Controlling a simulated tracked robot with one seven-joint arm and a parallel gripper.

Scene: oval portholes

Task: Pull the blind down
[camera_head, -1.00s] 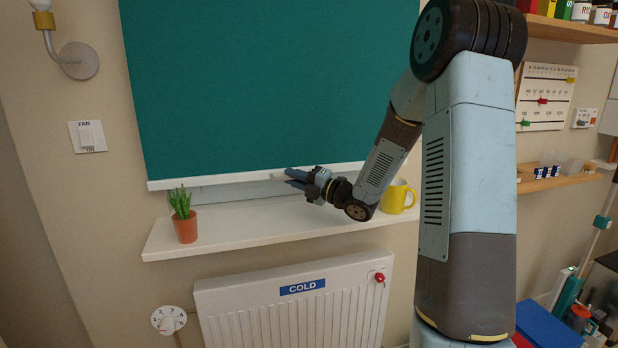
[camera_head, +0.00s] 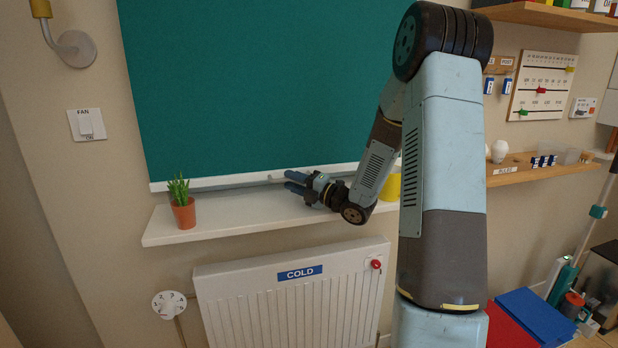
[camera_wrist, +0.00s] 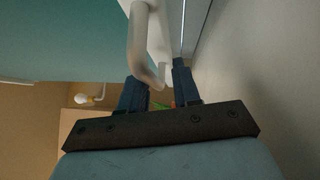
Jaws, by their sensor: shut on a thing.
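The teal blind (camera_head: 260,90) covers most of the window in the head view. Its white bottom bar (camera_head: 215,183) hangs a little above the white sill (camera_head: 240,215), leaving a narrow strip of window. My gripper (camera_head: 288,181) is at the bottom bar, right of its middle, low over the sill. In the wrist view, a white handle (camera_wrist: 143,45) runs down between my two blue fingers (camera_wrist: 158,82), and the gripper is shut on it. The blind's teal cloth (camera_wrist: 60,45) shows at the left there. The exact contact is partly hidden.
A potted plant (camera_head: 182,205) stands on the sill's left end. A yellow mug (camera_head: 392,186) stands near its right end, partly behind my arm. A radiator (camera_head: 290,295) is below the sill. A shelf (camera_head: 535,173) with small items is at the right.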

